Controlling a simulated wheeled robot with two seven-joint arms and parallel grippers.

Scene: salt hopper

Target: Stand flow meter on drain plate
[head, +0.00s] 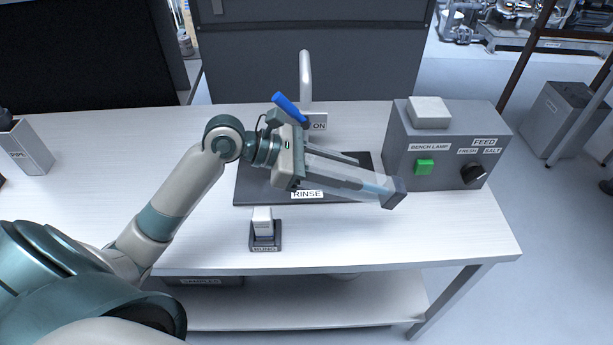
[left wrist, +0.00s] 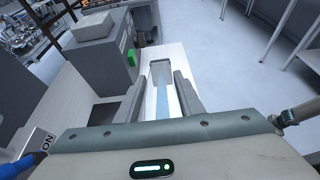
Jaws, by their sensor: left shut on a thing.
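The flow meter (head: 370,184) is a long clear tube with pale blue inside and a dark grey block at its far end. My left gripper (head: 335,170) is shut on it and holds it tilted, nearly lying, with the block end toward the right. It also shows between the two fingers in the left wrist view (left wrist: 161,95). A dark flat plate labelled RINSE (head: 255,188) lies on the bench below the gripper and tube, which partly hide it. The tube appears raised above the plate.
A tap (head: 305,75) with a blue lever (head: 289,107) and ON sign stands behind the plate. A grey control box (head: 440,140) stands right, close to the tube's end. A small bung holder (head: 264,242) sits in front.

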